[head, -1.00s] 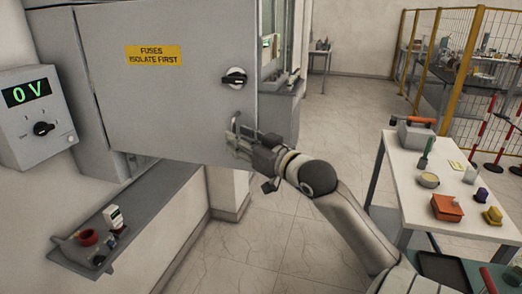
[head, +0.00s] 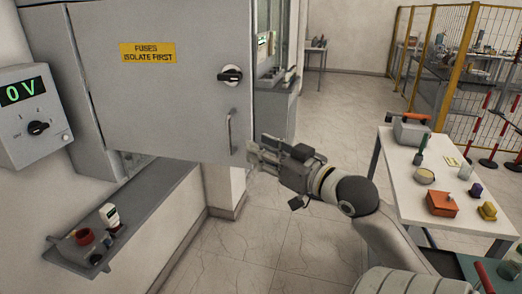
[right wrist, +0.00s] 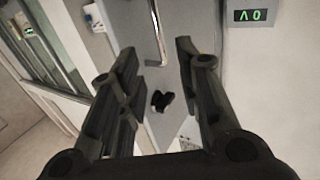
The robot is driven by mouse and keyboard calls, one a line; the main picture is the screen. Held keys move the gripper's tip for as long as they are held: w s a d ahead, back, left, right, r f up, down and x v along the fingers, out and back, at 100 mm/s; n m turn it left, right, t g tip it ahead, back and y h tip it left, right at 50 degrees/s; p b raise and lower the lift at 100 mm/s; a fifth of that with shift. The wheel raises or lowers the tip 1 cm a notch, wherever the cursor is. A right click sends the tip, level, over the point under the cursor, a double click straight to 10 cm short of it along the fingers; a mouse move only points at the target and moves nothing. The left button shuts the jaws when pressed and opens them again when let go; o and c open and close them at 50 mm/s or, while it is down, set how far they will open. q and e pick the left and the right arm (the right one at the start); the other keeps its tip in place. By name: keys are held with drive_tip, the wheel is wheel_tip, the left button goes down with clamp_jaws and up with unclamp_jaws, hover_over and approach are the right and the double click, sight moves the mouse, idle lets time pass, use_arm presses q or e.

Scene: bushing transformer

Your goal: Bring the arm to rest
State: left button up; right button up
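My right gripper (head: 257,153) is in front of the lower right part of the grey cabinet door (head: 170,95), just right of its vertical metal handle (head: 230,131). In the right wrist view its two dark fingers stand apart with nothing held between them, so it is open. That view shows the handle (right wrist: 157,32) and a black rotary knob (right wrist: 162,100) beyond the fingers, clear of them. The door appears closed, with a yellow fuse label (head: 148,53) and the knob (head: 230,75) on it. My left gripper is not in view.
A control box (head: 35,115) reading 0 V is on the left wall. A grey shelf (head: 75,258) below holds small items. A white table (head: 400,190) at right carries an orange box (head: 441,203) and tools. A yellow mesh fence (head: 455,75) stands behind. Floor between is clear.

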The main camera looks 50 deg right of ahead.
drive_tip(key=w+d+f+m+g+h+b, duration=0.15)
drive_tip(key=d+f, duration=0.25)
drive_tip(key=f, duration=0.4)
drive_tip(key=w+d+f+m+g+h, duration=0.1)
drive_tip(key=d+f+m, duration=0.1)
drive_tip(key=d+f, duration=0.35)
wheel_tip(320, 180, down, 28)
drive_tip(key=s+g+b, duration=0.2)
drive_tip(key=g, duration=0.3)
drive_tip(key=s+a+f+n+g+y+b, duration=0.15)
drive_tip(key=s+a+f, duration=0.35)
drive_tip(key=f, duration=0.6)
drive_tip(key=s+a+f+m+g, duration=0.15)
drive_tip(key=s+a+f, duration=0.25)
drive_tip(key=f, duration=0.6)
drive_tip(key=s+a+f+n+g+b, duration=0.15)
drive_tip(key=s+a+f, duration=0.35)
drive_tip(key=f, duration=0.6)
drive_tip(key=s+a+f+n+g+y, duration=0.1)
drive_tip(key=s+a+f+n+g, duration=0.1)
drive_tip(key=s+a+f, duration=0.5)
drive_tip(key=s+a+f+n+g+y+b, duration=0.1)
drive_tip(key=s+a+f+n+g, duration=0.2)
drive_tip(key=s+a+f, duration=0.4)
drive_tip(key=s+a, duration=0.2)
drive_tip(key=s, duration=0.4)
drive_tip(key=shift+s+a, duration=0.3)
drive_tip(key=shift+a, duration=0.05)
